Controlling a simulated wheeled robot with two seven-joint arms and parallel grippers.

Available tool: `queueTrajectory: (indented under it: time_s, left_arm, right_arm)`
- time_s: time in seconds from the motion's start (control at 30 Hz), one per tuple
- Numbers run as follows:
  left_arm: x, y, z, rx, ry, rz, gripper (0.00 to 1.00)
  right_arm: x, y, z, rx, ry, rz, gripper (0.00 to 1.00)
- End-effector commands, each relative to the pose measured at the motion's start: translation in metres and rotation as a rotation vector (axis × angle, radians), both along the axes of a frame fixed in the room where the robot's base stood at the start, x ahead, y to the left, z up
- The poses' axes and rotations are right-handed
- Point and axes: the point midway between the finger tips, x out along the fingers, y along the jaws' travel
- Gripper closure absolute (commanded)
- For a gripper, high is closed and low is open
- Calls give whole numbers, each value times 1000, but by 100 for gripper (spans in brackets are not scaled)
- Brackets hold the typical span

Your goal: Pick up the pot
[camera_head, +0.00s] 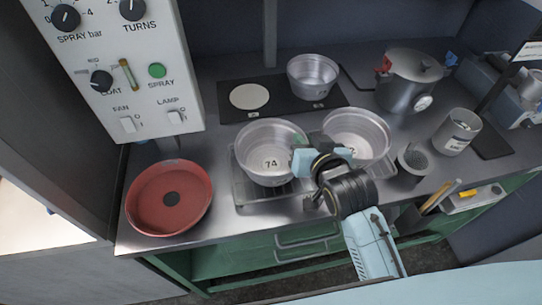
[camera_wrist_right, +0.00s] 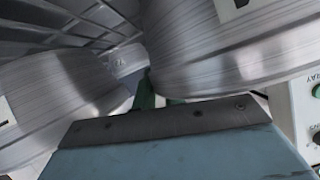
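A wide silver pot marked 74 (camera_head: 262,177) stands upright on a wire rack on the counter. A second silver pot (camera_head: 368,170) stands just right of it. My right gripper (camera_head: 301,154) reaches in from the lower right to the right rim of the pot marked 74, beside the second pot. In the right wrist view, its green fingertips (camera_wrist_right: 160,98) show between two metal pot walls. I cannot tell whether they grip a wall. The fingers are mostly hidden by my wrist. My left gripper is not in view.
A smaller pot (camera_head: 313,80) sits on the dark hob (camera_head: 230,112) behind. A lidded pot (camera_head: 405,95) stands at the back right, with cups (camera_head: 458,135) in front of it. A red pan (camera_head: 150,205) is at the left, below a control panel (camera_head: 135,80). The wire rack (camera_head: 240,190) lies under the pots.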

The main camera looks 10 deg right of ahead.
Motion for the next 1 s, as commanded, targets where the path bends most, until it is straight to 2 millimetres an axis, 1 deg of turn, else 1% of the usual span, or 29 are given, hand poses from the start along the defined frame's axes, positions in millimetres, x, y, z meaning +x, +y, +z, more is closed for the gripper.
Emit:
queueTrajectory:
  time_s: [0.03,0.07,0.4,0.5,0.57,0.67,0.8,0.9,1.0]
  left_arm:
    - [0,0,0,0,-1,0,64]
    - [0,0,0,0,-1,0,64]
    - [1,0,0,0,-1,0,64]
    - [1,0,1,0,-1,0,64]
    - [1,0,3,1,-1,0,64]
    - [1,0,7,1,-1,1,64]
    - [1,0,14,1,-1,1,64]
    - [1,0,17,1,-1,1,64]
    - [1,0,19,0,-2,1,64]
  right_arm:
    - [0,0,-1,-1,1,0,97]
    - [0,0,-1,-1,1,0,100]
    - [0,0,0,-1,1,0,100]
    - [0,0,4,0,1,-1,100]
    - [0,0,12,0,-1,-1,100]
    - [0,0,31,0,-5,0,100]
    - [1,0,62,2,-7,-1,100]
    - [0,0,80,2,-5,0,100]
    - [0,0,92,1,-3,0,100]
